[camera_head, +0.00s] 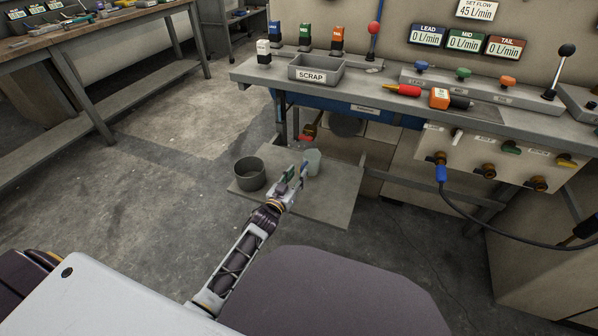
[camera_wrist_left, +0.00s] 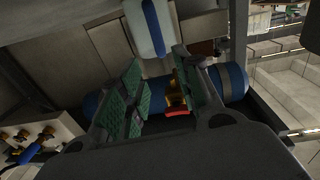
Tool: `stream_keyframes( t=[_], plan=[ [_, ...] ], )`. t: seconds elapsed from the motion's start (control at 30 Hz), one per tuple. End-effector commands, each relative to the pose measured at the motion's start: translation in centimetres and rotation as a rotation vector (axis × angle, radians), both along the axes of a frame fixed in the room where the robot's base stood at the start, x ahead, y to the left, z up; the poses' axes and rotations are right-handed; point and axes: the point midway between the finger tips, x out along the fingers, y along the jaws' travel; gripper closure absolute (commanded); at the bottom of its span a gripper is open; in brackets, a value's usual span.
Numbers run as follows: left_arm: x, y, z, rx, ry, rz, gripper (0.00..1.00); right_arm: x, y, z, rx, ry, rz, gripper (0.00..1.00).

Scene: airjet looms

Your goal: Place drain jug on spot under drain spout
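The drain jug, a pale translucent cup (camera_head: 313,161), stands on a low grey plate (camera_head: 335,205) under the bench. In the left wrist view a white and blue container (camera_wrist_left: 150,28), apparently the jug, shows just beyond the fingertips. My left gripper (camera_head: 297,175) is open beside the jug, its green-padded fingers (camera_wrist_left: 156,62) apart with nothing clearly held between them. The drain spout (camera_head: 311,128) is a brass valve with a red handle, behind and above the jug. The valve also shows in the left wrist view (camera_wrist_left: 174,88). No marked spot is discernible. My right gripper is out of view.
A dark grey pot (camera_head: 250,173) stands on the plate left of my gripper. The bench (camera_head: 400,115) overhangs the plate's back; its scrap tray (camera_head: 316,70) is on top. A blue tank (camera_wrist_left: 232,82) lies behind the valve. Bare floor (camera_head: 140,200) is open at left.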

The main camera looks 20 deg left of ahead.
Motion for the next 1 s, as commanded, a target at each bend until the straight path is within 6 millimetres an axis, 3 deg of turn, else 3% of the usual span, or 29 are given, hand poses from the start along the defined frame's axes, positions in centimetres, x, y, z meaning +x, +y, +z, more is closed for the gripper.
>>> stream_keyframes(
  t=[0.7, 1.0],
  plan=[
    [-6.7, 0.8, 0.3, -0.001, -0.003, 0.0, 0.67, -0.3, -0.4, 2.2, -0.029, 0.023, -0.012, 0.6],
    [-7.9, 0.9, 0.3, 0.001, -0.004, 0.001, 0.67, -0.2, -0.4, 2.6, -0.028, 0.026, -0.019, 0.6]
  ],
)
